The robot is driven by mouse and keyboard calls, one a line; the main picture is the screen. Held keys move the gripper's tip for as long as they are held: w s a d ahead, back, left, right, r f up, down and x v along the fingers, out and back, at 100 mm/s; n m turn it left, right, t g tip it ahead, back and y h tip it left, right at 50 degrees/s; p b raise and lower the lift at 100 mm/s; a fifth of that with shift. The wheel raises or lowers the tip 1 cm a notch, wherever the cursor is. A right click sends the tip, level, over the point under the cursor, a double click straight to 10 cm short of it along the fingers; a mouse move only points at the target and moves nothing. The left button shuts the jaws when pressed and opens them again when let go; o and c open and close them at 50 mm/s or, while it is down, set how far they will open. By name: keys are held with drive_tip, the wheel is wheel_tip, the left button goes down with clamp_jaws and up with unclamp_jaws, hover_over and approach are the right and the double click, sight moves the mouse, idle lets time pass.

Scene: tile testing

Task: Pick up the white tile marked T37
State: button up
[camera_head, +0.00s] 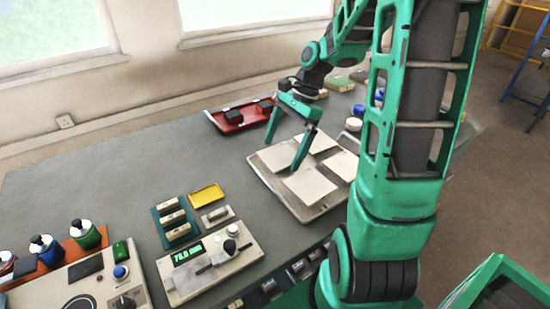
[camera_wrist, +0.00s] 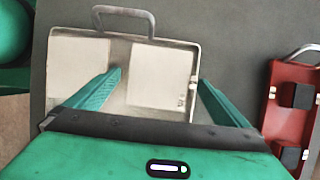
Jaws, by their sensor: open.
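Several blank-looking white tiles lie in a shallow pale tray (camera_head: 262,176) in the head view, among them a near tile (camera_head: 311,186), a right tile (camera_head: 344,164) and a left tile (camera_head: 276,157). My gripper (camera_head: 283,155) is open, fingers pointing down over the left part of the tray. In the wrist view my gripper (camera_wrist: 160,78) has its fingers on either side of a white tile (camera_wrist: 158,75) with small dark marks near its right edge. Another white tile (camera_wrist: 77,65) lies left of it. The marks are too small to read, so I cannot tell which tile is T37.
The tray has a grey handle (camera_wrist: 123,12). A red tray (camera_head: 224,116) with dark blocks stands left of it, also at right in the wrist view (camera_wrist: 283,120). A gauge (camera_head: 205,262), tile samples (camera_head: 174,222) and a yellow tray (camera_head: 206,195) are nearer. Bare bench lies between.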

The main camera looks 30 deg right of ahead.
drive_tip(key=c, duration=1.3)
drive_tip(key=shift+r, duration=0.15)
